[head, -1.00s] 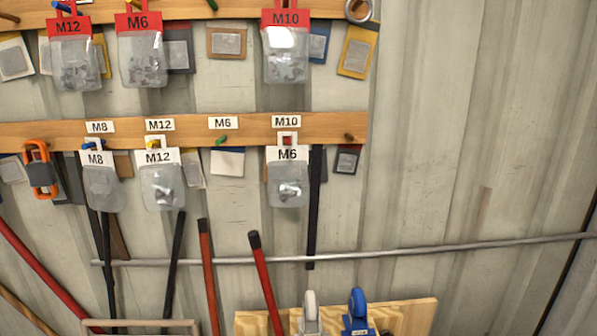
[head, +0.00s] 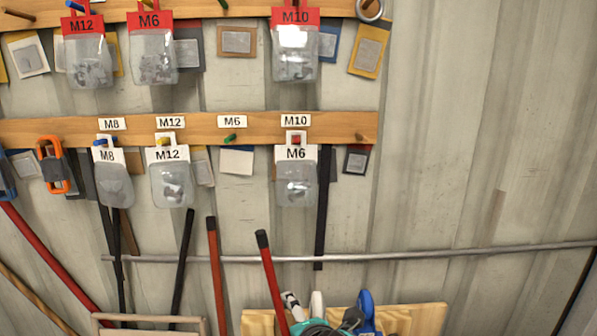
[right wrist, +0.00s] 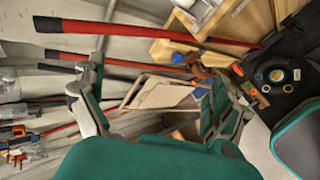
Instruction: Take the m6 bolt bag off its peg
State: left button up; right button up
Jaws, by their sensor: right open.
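The white-labelled M6 bolt bag (head: 296,180) is a clear pouch hanging on the lower wooden rail, at a red peg below the M10 rail label (head: 296,120). The rail's M6 label (head: 232,121) is further left, above a green peg (head: 230,138) with no bolt bag on it. Another M6 bag (head: 152,50), with a red header, hangs on the upper rail. My teal right gripper (head: 318,318) shows at the bottom, well below the bags. In the right wrist view its fingers (right wrist: 155,88) are spread, with nothing held between them. My left gripper is not in view.
M8 (head: 114,182) and M12 (head: 172,182) bags hang left on the lower rail (head: 200,127). A horizontal metal bar (head: 450,252) and red-handled tools (head: 214,270) are below. A wooden board (head: 420,318) with a blue tool (head: 366,305) is near my gripper. The right wall is bare.

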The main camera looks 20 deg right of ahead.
jog(key=w+r+n+t+h, duration=0.2)
jog(key=w+r+n+t, duration=0.2)
jog(key=r+n, duration=0.7)
jog(key=n+t+h, duration=0.3)
send_near(297, 135)
jog(key=p+x, duration=0.1)
jog(key=x, duration=0.2)
jog(key=p+x, duration=0.2)
jog(key=x, duration=0.1)
jog(key=f+p+x, duration=0.1)
jog(key=p+x, duration=0.1)
jog(key=x, duration=0.2)
jog(key=shift+w+a, duration=0.1)
jog(key=c, duration=0.9)
jog(key=shift+d, duration=0.25)
jog(key=c, duration=0.7)
jog(key=shift+o, duration=0.2)
jog(key=shift+a+r+p, duration=0.1)
jog(key=shift+r+p, duration=0.25)
jog(key=shift+p, duration=0.5)
jog(key=shift+a, duration=0.1)
